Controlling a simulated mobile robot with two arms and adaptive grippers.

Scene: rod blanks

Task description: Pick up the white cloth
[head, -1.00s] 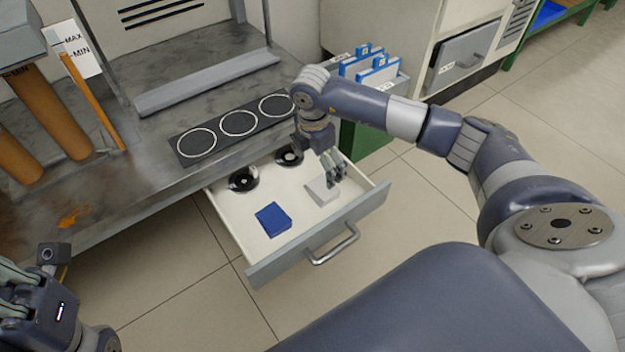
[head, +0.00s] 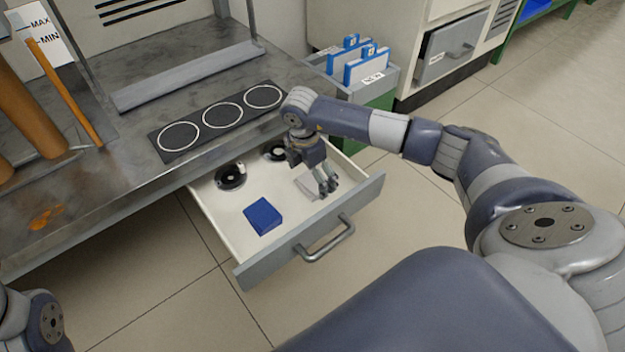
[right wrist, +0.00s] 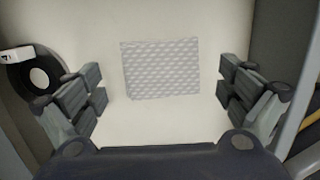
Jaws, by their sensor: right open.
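The white cloth (head: 305,187) lies flat in the open drawer (head: 222,211), toward its right front. In the head view my right gripper partly hides it. In the right wrist view the cloth (right wrist: 160,68) is a pale, textured rectangle on the drawer floor. My right gripper (head: 327,184) is over the drawer, pointing down at the cloth. In the right wrist view its fingers (right wrist: 161,88) are spread wide to either side of the cloth with nothing between them. Part of my left arm shows at the lower left, but I cannot make out its gripper.
A blue cloth (head: 263,216) lies in the drawer to the left. Two black discs (head: 231,176) are at its back. The drawer front with its handle (head: 326,241) stands near the gripper. A bin of blue-and-white folders (head: 366,68) stands behind to the right.

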